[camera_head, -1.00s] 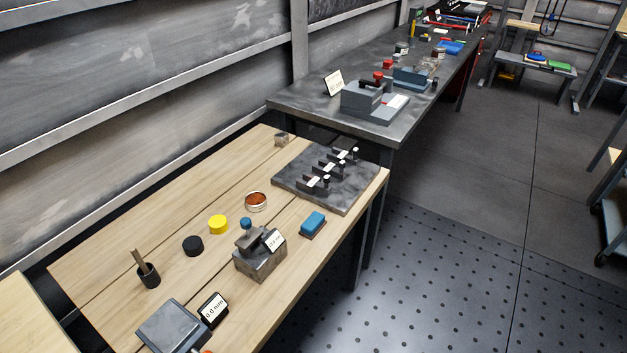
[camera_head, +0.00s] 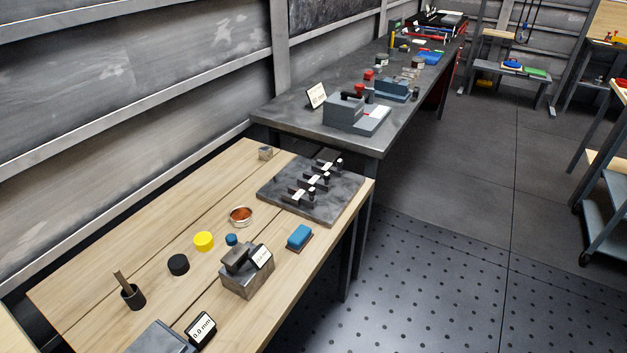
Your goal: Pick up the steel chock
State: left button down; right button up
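A small grey metal block (camera_head: 266,153), which looks like the steel chock, sits at the far back edge of the wooden bench (camera_head: 190,205), near the wall. It is too small to make out its exact shape. A larger steel block (camera_head: 246,280) with a smaller grey piece (camera_head: 236,258) on top and a white display beside that piece stands near the bench's front edge. I cannot tell for certain which of these is the chock. Neither of my grippers is in view.
A dark plate (camera_head: 330,205) with several small fixtures lies at the bench's right end. A copper-coloured ring (camera_head: 241,216), yellow cap (camera_head: 203,241), black cap (camera_head: 178,264), blue block (camera_head: 299,237) and cup (camera_head: 133,297) stand around. A dark workbench (camera_head: 300,125) adjoins.

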aim_at(328, 164)
jog(key=u, duration=0.25)
jog(key=i+l+u, duration=0.2)
jog(key=l+u, duration=0.15)
jog(key=u, duration=0.15)
jog(key=i+l+u, duration=0.1)
jog(key=l+u, duration=0.85)
jog(key=i+j, duration=0.05)
jog(key=j, duration=0.05)
